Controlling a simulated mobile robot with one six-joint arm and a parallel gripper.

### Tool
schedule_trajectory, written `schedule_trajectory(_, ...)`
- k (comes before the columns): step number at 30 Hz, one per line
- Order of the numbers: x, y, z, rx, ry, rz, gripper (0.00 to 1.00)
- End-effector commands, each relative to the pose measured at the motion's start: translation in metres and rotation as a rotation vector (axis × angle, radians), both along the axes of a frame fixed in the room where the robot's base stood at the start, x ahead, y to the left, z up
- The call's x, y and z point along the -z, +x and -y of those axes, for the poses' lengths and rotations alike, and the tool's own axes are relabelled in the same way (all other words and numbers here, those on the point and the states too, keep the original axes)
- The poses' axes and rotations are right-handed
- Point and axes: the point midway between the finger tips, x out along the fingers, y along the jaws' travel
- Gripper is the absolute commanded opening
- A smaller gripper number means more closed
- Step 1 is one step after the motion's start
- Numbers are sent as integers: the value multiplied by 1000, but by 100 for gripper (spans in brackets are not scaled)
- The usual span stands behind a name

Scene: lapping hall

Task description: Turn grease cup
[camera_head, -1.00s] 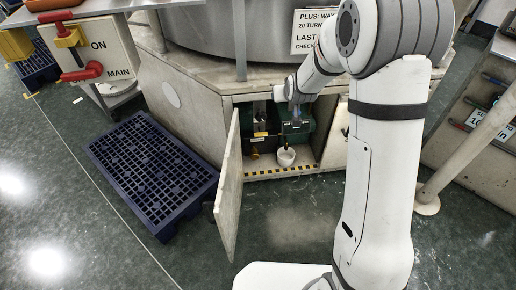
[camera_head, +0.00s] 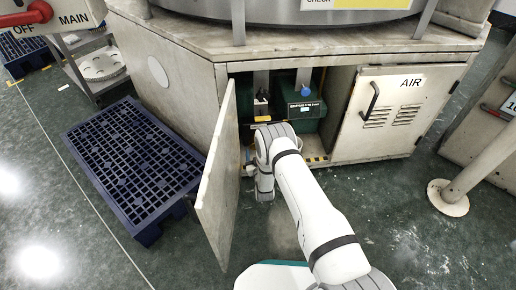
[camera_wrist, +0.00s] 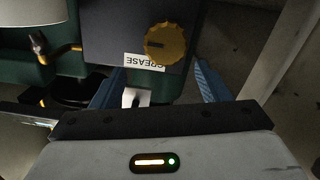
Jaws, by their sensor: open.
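The grease cup (camera_wrist: 166,43) is a round yellow knurled cap on a dark block in the wrist view. A white GREASE label (camera_wrist: 145,62), upside down here, sits beside it. My gripper (camera_wrist: 159,68) is open, its two blue fingers spread just below the cup in that picture, one to each side. Nothing is clearly held between them; I cannot tell whether either finger touches the block. In the head view my arm reaches low into the open cabinet (camera_head: 340,112), and its wrist hides the fingertips; I cannot make out the cup there.
The open cabinet door (camera_head: 216,175) stands close left of my arm. A green box (camera_head: 305,110) with a blue knob (camera_head: 306,90) sits inside. The AIR door (camera_head: 385,112) is shut at right. A blue pallet (camera_head: 130,165) lies on the floor at left.

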Motion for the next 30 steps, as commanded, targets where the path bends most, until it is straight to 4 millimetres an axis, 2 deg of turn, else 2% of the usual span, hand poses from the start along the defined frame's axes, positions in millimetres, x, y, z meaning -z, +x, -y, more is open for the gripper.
schedule_trajectory(1, 16, -6, -1, -3, -1, 14, 69)
schedule_trajectory(6, 28, -8, -1, -2, -2, 44, 69)
schedule_trajectory(15, 30, 37, -6, 4, -2, 47, 69)
schedule_trajectory(21, 28, 60, -9, 6, -2, 44, 69)
schedule_trajectory(30, 26, 65, -9, 8, -3, 42, 69)
